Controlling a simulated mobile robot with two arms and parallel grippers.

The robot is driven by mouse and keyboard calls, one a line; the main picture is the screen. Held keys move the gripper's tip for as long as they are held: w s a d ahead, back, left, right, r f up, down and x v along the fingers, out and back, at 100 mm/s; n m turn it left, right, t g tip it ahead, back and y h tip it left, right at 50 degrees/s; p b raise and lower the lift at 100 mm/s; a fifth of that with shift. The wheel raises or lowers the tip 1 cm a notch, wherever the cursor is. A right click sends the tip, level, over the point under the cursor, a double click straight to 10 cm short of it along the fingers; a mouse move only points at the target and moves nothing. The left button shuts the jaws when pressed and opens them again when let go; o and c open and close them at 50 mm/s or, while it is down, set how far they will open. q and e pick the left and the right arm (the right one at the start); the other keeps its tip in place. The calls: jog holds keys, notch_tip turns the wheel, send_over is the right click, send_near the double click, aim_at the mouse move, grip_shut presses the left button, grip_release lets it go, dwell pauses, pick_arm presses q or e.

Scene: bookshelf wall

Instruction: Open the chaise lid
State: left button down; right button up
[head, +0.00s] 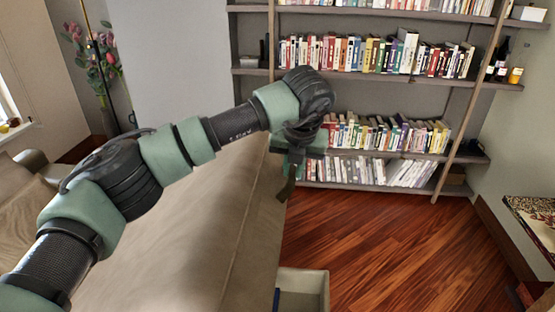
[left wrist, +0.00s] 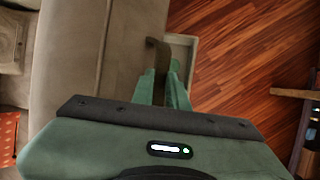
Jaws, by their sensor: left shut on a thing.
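The chaise lid (head: 185,235) is a large beige upholstered panel filling the lower middle of the head view. It also shows in the left wrist view (left wrist: 75,75). A dark strap-like handle (head: 284,190) sticks out at its right edge; it shows in the left wrist view (left wrist: 156,48) too. My left gripper (head: 296,162) is at this edge, its green fingers (left wrist: 163,85) closed on the handle. A pale box corner (head: 318,288) shows below the lid's right edge, with a dark inside; most of it is hidden. My right gripper is not in view.
A bookshelf (head: 365,92) full of books stands along the back wall. The wooden floor (head: 375,250) to the right of the chaise is clear. A patterned piece of furniture (head: 535,220) stands at the right edge. Another beige seat (head: 30,200) is at left, with flowers (head: 92,55) behind.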

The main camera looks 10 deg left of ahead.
pick_arm(q)
jog(key=shift+d, duration=0.1)
jog(key=c, duration=1.4)
grip_release()
